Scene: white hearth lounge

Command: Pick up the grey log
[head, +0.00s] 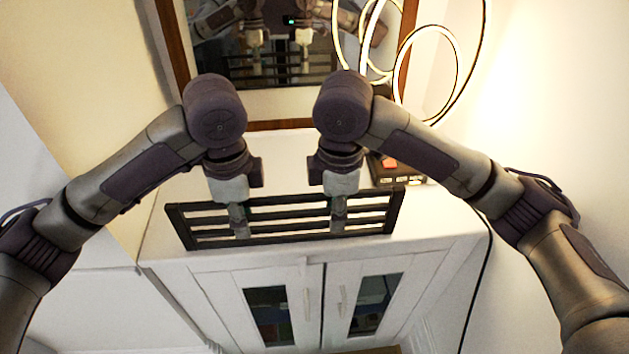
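I cannot make out a grey log in the head view. My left gripper (239,230) points down at the left part of a dark slatted rack (178,226) on top of a white cabinet. My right gripper (338,224) points down at the right part of the same rack. Both grippers overlap the rack in the picture, and I cannot tell whether they touch it. Their fingers show as narrow grey shapes, so their opening is unclear. I see nothing held in either one. My arms and grippers hide parts of the rack and cabinet top.
The white cabinet (440,222) has two glass-panelled doors (305,300) with handles. A wood-framed mirror (280,101) behind it reflects my arms. A lamp of glowing rings (455,82) and a dark box with a red item (389,163) stand at the right. A dark cable (481,280) hangs at the cabinet's right.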

